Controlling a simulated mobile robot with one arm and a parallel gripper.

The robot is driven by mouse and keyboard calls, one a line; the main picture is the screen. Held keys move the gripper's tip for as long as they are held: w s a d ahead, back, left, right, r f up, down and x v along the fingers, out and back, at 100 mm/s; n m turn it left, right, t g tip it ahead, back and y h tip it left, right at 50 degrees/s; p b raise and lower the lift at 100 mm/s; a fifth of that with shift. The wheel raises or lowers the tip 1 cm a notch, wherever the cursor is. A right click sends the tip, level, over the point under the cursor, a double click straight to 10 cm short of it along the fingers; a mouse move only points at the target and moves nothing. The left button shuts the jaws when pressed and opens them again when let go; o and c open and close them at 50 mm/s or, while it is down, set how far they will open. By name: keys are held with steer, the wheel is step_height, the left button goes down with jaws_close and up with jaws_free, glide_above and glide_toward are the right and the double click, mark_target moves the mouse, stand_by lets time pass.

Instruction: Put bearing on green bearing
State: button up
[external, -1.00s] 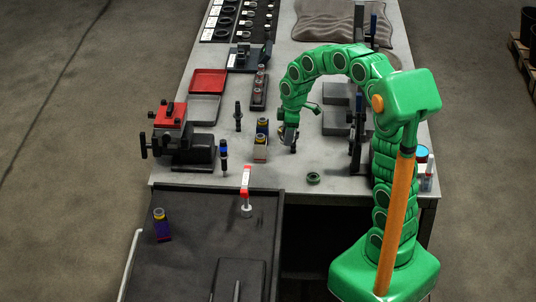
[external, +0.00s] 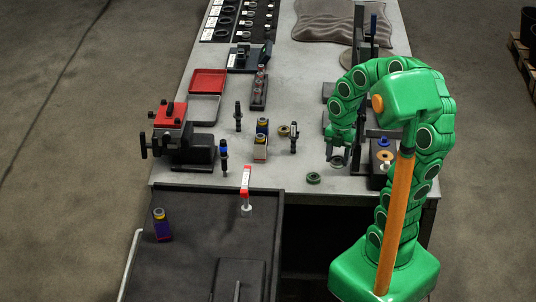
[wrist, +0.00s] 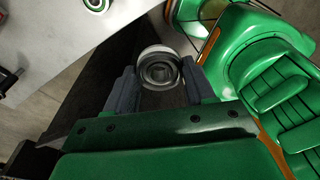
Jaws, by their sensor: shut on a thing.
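My gripper (external: 338,152) is shut on a metallic ring-shaped bearing (external: 338,162), held over the right part of the bench. In the wrist view the bearing (wrist: 158,70) sits between the two dark fingers of my gripper (wrist: 160,88), its round face showing. The green bearing (external: 313,178) lies flat on the bench near its front edge, left of and nearer the camera than my gripper. Part of the green bearing (wrist: 97,4) also shows at the top edge of the wrist view, apart from the held bearing.
A dark block with coloured rings (external: 384,155) stands right of my gripper, beside a black press frame (external: 359,120). The bench around the green bearing is clear.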

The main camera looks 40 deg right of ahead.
steer(key=shift+s+a+f+n, duration=0.1)
steer(key=shift+s+n, duration=0.6)
steer(key=shift+s, duration=0.15)
glide_above(312, 175)
steer(key=s, duration=0.5)
step_height(312, 175, down, 4)
steer(key=w+f, duration=0.1)
steer(key=f, duration=0.1)
steer(key=w+f, duration=0.2)
steer(key=shift+w+f, duration=0.15)
steer(key=shift+w, duration=0.1)
steer(key=shift+w+f, duration=0.7)
steer(key=shift+f, duration=1.65)
steer(key=shift+f, duration=0.1)
steer(key=o, duration=1.2)
steer(key=shift+c, duration=0.2)
